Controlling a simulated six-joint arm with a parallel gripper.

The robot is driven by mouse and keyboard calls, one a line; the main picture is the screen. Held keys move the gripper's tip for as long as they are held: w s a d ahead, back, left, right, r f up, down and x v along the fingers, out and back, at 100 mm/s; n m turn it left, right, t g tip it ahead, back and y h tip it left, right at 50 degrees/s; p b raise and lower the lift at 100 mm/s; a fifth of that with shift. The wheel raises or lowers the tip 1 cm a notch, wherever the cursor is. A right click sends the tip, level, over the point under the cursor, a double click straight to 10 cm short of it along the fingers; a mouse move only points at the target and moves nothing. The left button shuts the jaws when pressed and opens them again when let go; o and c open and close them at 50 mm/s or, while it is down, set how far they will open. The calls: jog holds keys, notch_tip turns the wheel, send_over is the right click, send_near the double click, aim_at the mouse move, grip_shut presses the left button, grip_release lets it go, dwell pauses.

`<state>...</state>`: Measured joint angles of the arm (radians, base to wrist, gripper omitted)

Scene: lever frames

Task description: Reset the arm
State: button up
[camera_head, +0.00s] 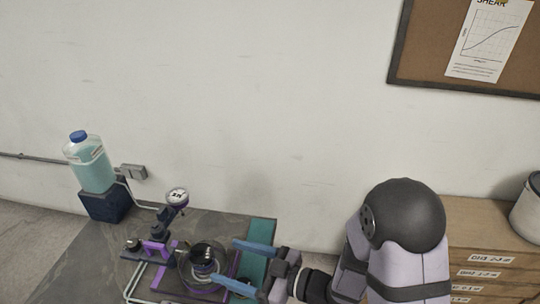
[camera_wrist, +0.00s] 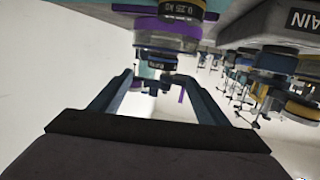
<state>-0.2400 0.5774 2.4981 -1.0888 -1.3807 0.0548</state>
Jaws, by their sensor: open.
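My gripper (camera_head: 243,264) is at the lower middle of the head view, over the right part of a purple and dark bench apparatus. Its two blue fingers are apart, on either side of the apparatus's round dark part (camera_head: 205,256) as seen from this side. In the wrist view my gripper (camera_wrist: 155,85) is open, with a stacked round part (camera_wrist: 157,58) beyond and between the fingertips. I cannot tell whether the fingers touch it. A label reading about 0.35 kg (camera_wrist: 181,9) shows above it.
A bottle of teal liquid (camera_head: 90,163) with a blue cap stands on a dark block (camera_head: 106,203) at the left. A round gauge (camera_head: 177,197) rises behind the apparatus. A wooden drawer cabinet (camera_head: 478,231) stands at the right.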

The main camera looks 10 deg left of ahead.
jog(key=w+d+f+m+t+h, duration=0.3)
jog(key=w+d+f+t+h, duration=0.15)
jog(key=w+d, duration=0.3)
jog(key=w+d+f+m+h, duration=0.2)
jog(key=d+m+h, duration=0.55)
jog(key=d, duration=0.85)
jog(key=s+d+r+m+g+h, duration=0.1)
jog(key=s+d+m+g+h, duration=0.1)
jog(key=s, duration=0.7)
jog(key=s+d+m+g+h, duration=0.1)
jog(key=s+d+m+g, duration=0.1)
jog(key=s+d+g, duration=0.2)
jog(key=s+g, duration=0.2)
jog(key=s, duration=0.2)
jog(key=shift+s+d+r+m+h, duration=0.2)
jog(key=shift+s+r+m+h, duration=0.15)
jog(key=shift+r+h, duration=0.05)
